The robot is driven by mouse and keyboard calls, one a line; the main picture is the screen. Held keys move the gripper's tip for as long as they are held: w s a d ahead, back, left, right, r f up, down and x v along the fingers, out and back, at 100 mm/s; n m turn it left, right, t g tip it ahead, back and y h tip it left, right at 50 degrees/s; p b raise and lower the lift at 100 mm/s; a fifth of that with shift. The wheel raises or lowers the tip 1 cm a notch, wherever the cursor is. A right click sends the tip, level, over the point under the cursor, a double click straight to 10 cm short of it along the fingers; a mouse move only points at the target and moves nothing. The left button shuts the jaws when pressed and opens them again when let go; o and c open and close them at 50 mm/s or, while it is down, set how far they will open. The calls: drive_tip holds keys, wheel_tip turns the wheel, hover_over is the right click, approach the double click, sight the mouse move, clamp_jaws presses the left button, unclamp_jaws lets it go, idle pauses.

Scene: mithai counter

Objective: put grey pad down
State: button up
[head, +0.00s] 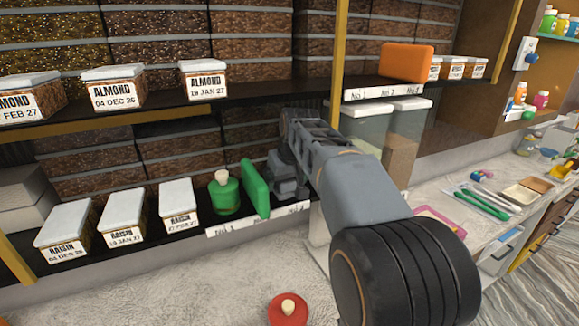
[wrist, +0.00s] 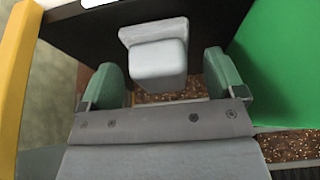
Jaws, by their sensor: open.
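The grey pad (wrist: 156,58), a pale grey block with a wider slab at one end, shows in the wrist view against the dark shelf board (wrist: 80,32). My gripper (wrist: 162,75) is open, with one green finger on each side of the pad and a gap visible at both sides. In the head view my gripper (head: 288,178) is at the lower shelf, just right of the green block. The pad cannot be told apart from the grey gripper there.
A green block (head: 255,188) stands close left of my gripper; it fills the right of the wrist view (wrist: 285,60). A green weight-like piece (head: 224,195) and raisin boxes (head: 178,205) are further left. A yellow post (wrist: 18,75) stands at the wrist view's left. The upper shelf (head: 270,93) is overhead.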

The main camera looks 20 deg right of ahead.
drive_tip(key=v, duration=1.1)
drive_tip(key=shift+s+r, duration=0.2)
drive_tip(key=shift+r, duration=0.05)
